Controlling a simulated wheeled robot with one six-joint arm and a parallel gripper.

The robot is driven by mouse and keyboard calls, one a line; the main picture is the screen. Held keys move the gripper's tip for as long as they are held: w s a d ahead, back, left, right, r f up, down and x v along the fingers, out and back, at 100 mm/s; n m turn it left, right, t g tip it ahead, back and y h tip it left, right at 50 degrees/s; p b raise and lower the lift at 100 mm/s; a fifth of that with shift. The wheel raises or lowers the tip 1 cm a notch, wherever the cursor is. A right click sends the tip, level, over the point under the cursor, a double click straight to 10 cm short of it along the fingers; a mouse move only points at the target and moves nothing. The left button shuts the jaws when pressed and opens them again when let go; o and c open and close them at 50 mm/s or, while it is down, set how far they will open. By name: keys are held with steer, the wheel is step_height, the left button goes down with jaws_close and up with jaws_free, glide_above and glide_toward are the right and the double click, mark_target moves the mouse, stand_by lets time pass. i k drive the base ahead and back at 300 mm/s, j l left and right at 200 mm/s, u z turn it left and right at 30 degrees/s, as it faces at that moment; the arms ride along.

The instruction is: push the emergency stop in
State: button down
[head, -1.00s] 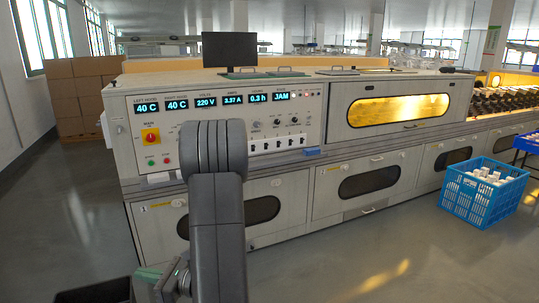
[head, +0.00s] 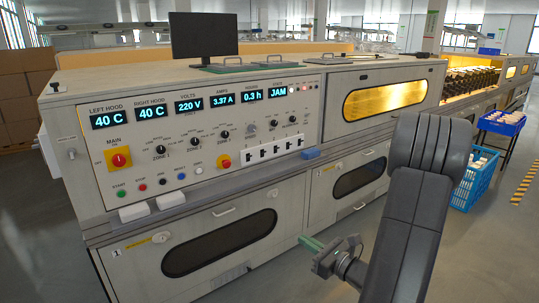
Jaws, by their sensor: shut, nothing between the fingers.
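The emergency stop (head: 224,161) is a red button on a yellow base, low on the control panel (head: 185,107) just left of a row of white switches. Whether it is in or out is too small to tell. My gripper (head: 308,243) is shut and empty, with greenish fingers pointing left. In the picture it shows below and right of the button, in front of the lower cabinet doors and apart from the panel.
A red rotary main switch (head: 118,157) on a yellow plate sits left on the panel, above several small coloured buttons. White blocks (head: 133,212) and a blue block (head: 311,154) sit along the ledge. A blue crate (head: 471,184) stands at the right.

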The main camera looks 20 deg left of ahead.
mark_target(227, 164)
steer(key=i+j, duration=0.15)
steer(key=j, duration=0.2)
steer(key=i+j+z, duration=0.1)
steer(key=j, duration=0.25)
steer(key=i+j, duration=0.15)
steer(key=j, duration=0.2)
steer(key=i+j, duration=0.1)
steer(key=j, duration=0.3)
steer(key=i+j+z, duration=0.1)
steer(key=j, duration=0.25)
